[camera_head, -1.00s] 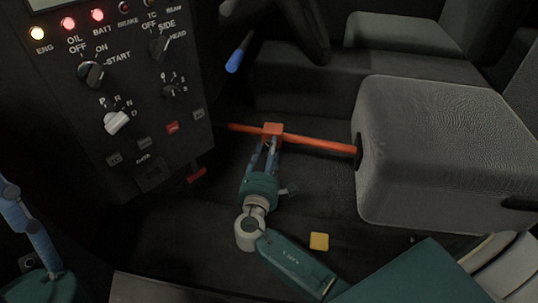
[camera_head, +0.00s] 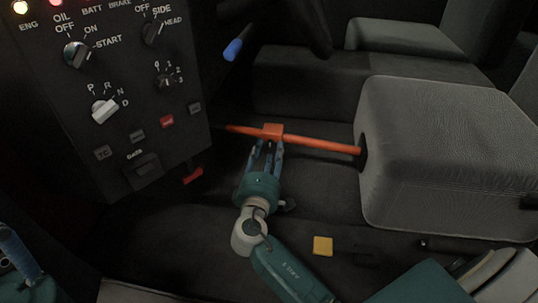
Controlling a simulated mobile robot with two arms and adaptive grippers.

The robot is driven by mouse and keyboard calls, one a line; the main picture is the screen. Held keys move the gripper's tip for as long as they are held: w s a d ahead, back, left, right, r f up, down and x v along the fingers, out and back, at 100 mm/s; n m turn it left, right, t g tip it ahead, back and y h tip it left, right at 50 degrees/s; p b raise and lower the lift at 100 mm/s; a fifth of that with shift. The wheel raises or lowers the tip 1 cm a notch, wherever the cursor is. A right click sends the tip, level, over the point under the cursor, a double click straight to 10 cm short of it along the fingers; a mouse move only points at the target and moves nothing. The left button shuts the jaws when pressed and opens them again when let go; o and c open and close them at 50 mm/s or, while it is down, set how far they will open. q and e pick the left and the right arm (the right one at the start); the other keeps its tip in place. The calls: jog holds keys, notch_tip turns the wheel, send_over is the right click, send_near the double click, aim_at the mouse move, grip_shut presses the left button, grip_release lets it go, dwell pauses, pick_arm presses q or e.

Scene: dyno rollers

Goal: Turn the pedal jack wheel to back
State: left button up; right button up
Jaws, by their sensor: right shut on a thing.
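The red-orange bar (camera_head: 318,143) runs across the floor area from near the black control panel to the grey padded seat block. A red block (camera_head: 272,130) sits on the bar; I take this as the part my right gripper works on. My right gripper (camera_head: 267,148) comes up from below with its fingers at the block's underside and is shut on it. The fingertips are partly hidden by the block. My left arm shows only as a blue and teal piece at the lower left edge; its gripper fingers are not clearly visible.
The control panel (camera_head: 120,90) with knobs and lights stands at the left. A red lever (camera_head: 193,175) juts from its lower edge. The grey seat block (camera_head: 440,150) is at the right. A yellow square (camera_head: 322,245) lies on the dark floor. A blue handle (camera_head: 233,49) hangs above.

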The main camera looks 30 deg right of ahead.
dwell(0.4)
jog(key=o, duration=1.2)
jog(key=shift+s+a, duration=0.1)
jog(key=v, duration=1.2)
jog(key=shift+f, duration=0.1)
